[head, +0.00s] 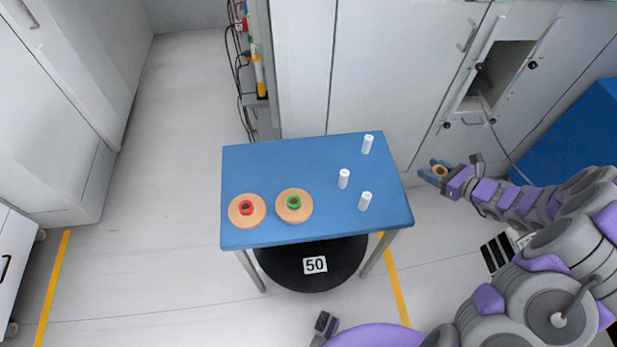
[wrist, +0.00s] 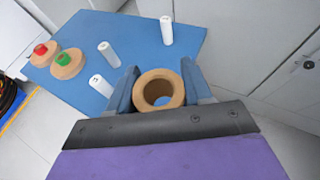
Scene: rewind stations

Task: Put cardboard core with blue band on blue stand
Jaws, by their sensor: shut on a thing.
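My gripper (head: 436,171) is shut on a tan cardboard core (wrist: 178,92), a short ring with an open hole, held between the two blue fingers in the wrist view. I cannot make out a blue band on it. In the head view the gripper is just off the right edge of a blue-topped table (head: 300,160), and the core is small there. The table is the blue surface nearest the gripper; I cannot tell whether it is the blue stand. Three white upright pegs (head: 343,179) stand on its right half, bare.
Two tan discs, one with a red hub (head: 246,208) and one with a green hub (head: 294,202), sit on the table's left half. A black round base (head: 310,275) marked 50 is under the front edge. Grey cabinets (head: 400,70) stand behind. A large blue block (head: 580,130) is at right.

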